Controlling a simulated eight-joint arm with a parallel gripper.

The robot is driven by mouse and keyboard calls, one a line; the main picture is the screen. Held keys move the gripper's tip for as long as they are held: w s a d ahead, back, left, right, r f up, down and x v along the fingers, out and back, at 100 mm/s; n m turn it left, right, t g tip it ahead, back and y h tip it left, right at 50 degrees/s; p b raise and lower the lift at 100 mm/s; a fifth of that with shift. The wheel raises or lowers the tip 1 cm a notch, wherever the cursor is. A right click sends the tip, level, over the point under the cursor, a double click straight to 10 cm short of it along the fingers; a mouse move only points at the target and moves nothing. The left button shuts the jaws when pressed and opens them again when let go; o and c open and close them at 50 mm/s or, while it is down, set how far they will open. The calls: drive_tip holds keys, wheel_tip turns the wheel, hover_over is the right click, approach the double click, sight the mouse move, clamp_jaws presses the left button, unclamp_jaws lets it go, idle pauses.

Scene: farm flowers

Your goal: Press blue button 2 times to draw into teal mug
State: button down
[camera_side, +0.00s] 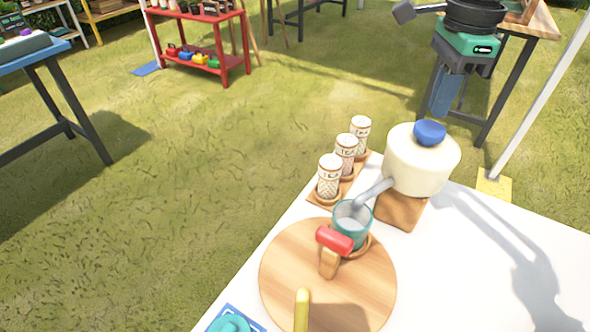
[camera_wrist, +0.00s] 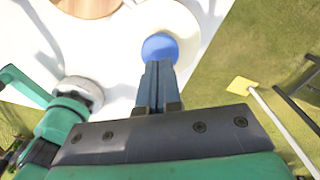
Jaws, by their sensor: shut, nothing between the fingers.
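A cream round dispenser (camera_side: 421,165) with a blue button (camera_side: 430,133) on top stands on a wooden block on the white table. Its grey spout reaches over the teal mug (camera_side: 351,225), which stands upright on a small wooden base at the edge of a round board. What is in the mug is hard to tell. In the wrist view my gripper (camera_wrist: 158,66) is shut and empty, its fingertips overlapping the near edge of the blue button (camera_wrist: 160,45).
A round wooden board (camera_side: 280,270) holds a red-topped wooden item (camera_side: 335,240) and a yellow item (camera_side: 302,308). Three patterned tins (camera_side: 346,155) stand in a row left of the dispenser. The table right of the dispenser (camera_side: 490,250) is bare, with a shadow across it.

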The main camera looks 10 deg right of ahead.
sight(430, 127)
drive_tip(key=shift+f, duration=0.15)
drive_tip(key=shift+f, duration=1.4)
drive_tip(key=shift+r, duration=1.55)
idle(1.3)
wheel_tip(430, 127, up, 6)
idle(0.6)
